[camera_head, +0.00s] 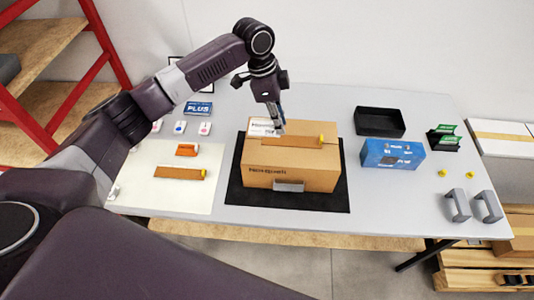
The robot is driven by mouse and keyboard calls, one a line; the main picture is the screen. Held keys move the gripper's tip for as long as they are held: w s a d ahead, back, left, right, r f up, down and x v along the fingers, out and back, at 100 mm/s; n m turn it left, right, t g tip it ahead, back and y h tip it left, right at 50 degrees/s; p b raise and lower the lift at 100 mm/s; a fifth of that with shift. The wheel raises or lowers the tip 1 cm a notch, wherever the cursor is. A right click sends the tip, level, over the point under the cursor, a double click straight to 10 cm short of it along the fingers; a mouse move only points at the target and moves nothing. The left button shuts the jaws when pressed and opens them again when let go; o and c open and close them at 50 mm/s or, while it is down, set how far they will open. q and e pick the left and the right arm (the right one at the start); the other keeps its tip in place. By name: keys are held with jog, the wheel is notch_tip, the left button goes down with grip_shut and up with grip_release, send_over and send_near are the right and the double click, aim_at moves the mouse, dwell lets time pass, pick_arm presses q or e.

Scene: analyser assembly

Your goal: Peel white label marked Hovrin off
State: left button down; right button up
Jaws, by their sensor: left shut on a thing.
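A white label (262,126) with small dark print lies on the top left of a brown cardboard box (310,180). The print is too small to read for certain. The box stands on a black mat (341,201). My left gripper (279,127) points down at the label's right part and is shut there. It seems to have the label's edge between its fingers; the fingers hide that spot. The rest of the label looks flat against the box. My right gripper does not show.
A black tray (379,134) and a blue box (393,155) are right of the carton. Grey handles (458,205) lie at the right edge. A white sheet (150,197) with small orange parts lies left. Red shelving (92,40) stands at far left. Bare table remains in front.

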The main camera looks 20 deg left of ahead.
pick_arm(q)
jog(key=shift+r, duration=0.65)
jog(key=s+d, duration=0.2)
jog(key=s, duration=0.5)
jog(key=s+d, duration=0.3)
jog(key=s, duration=0.5)
jog(key=shift+d, duration=0.2)
